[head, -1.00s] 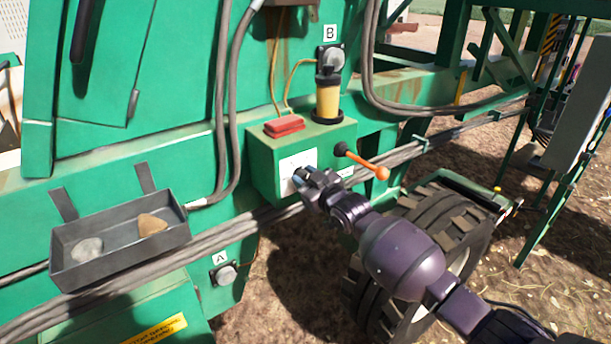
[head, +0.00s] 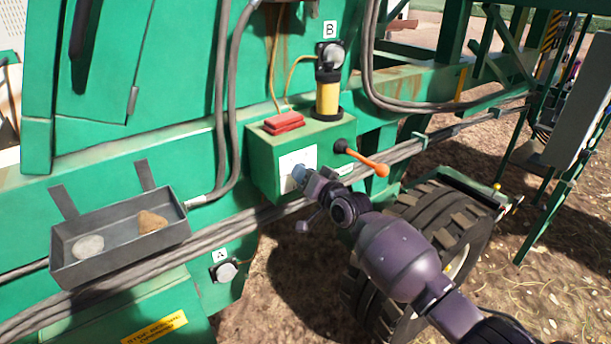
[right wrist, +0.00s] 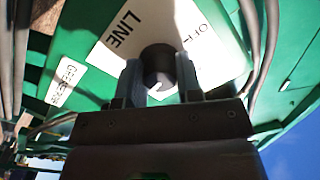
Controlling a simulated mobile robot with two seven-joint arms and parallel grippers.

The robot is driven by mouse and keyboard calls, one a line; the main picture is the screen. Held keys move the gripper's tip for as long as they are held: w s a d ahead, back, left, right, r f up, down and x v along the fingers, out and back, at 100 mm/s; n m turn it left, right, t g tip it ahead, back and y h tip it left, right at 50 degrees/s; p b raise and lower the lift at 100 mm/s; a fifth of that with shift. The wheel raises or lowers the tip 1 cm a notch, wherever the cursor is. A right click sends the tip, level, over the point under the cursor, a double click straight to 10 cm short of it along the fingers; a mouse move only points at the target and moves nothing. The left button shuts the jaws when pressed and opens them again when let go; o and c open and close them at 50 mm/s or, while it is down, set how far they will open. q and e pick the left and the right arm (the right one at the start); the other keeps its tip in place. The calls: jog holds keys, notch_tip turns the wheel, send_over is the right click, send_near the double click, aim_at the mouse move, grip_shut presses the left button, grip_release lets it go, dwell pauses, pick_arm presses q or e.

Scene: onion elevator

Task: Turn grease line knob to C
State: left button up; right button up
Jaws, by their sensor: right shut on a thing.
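The grease line knob (right wrist: 158,62) is a dark round knob on a white plate (right wrist: 205,35) printed "LINE" and "OFF" in the right wrist view. My right gripper (right wrist: 158,77) has one finger on each side of it and is shut on it. In the head view my right gripper (head: 301,178) reaches the front of the green box (head: 268,162), where it hides the knob. The plate (head: 293,165) shows partly there. I cannot make out a C mark or the knob's pointer. My left gripper is not in view.
An orange-tipped lever (head: 368,163) sticks out right of the gripper. A red button (head: 284,122) and a yellow cylinder (head: 327,98) sit on the box. A grey tray (head: 120,245) holds two stones at left. Cables (head: 250,217) run below; a tire (head: 430,240) stands behind my arm.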

jog(key=shift+m, duration=1.1)
jog(key=o, duration=0.9)
jog(key=shift+o, duration=0.2)
jog(key=v, duration=1)
jog(key=shift+s+d, duration=0.2)
jog(key=shift+s, duration=0.15)
